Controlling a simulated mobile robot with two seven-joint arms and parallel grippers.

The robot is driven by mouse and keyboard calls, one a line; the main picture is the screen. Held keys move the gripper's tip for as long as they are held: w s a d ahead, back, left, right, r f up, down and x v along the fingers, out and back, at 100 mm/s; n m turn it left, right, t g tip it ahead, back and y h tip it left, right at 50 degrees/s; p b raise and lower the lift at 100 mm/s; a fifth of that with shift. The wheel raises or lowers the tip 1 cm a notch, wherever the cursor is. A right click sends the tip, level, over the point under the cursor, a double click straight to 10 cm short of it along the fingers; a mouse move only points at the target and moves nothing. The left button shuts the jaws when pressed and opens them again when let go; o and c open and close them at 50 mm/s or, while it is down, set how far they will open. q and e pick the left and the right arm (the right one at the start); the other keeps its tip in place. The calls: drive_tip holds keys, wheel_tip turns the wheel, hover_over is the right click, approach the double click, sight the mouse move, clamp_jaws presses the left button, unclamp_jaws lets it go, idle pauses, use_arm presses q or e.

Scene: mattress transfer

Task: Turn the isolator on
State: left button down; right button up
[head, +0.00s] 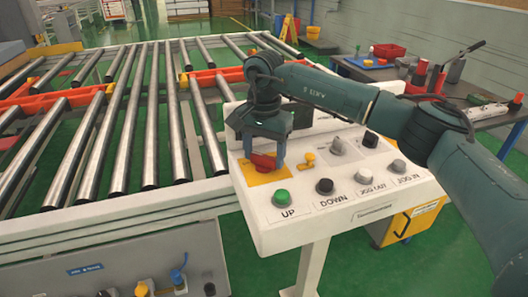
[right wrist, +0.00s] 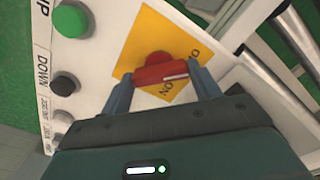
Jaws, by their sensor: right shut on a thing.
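The isolator is a red rotary switch (head: 263,161) on a yellow plate (head: 252,176) at the left end of a white control panel (head: 330,212). In the right wrist view the red handle (right wrist: 160,74) lies across the yellow plate (right wrist: 135,45), with partly hidden lettering around it. My right gripper (head: 264,158) reaches down over the switch. Its two fingers (right wrist: 160,86) stand on either side of the handle, shut on it. My left gripper is not in view.
The panel also carries a green UP button (head: 282,197), a black DOWN button (head: 325,186), several other knobs and a small yellow knob (head: 309,158) beside the isolator. A roller conveyor (head: 150,130) stands behind and left. A tool table (head: 470,95) is at the right.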

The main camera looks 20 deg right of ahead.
sight(264, 156)
drive_tip(key=shift+m, duration=0.3)
drive_tip(key=m, duration=0.3)
drive_tip(key=shift+m, duration=0.4)
drive_tip(key=m, duration=0.9)
drive_tip(key=shift+m, duration=2.2)
drive_tip(key=o, duration=1)
wheel_tip(264, 156, up, 13)
drive_tip(key=shift+r, duration=0.15)
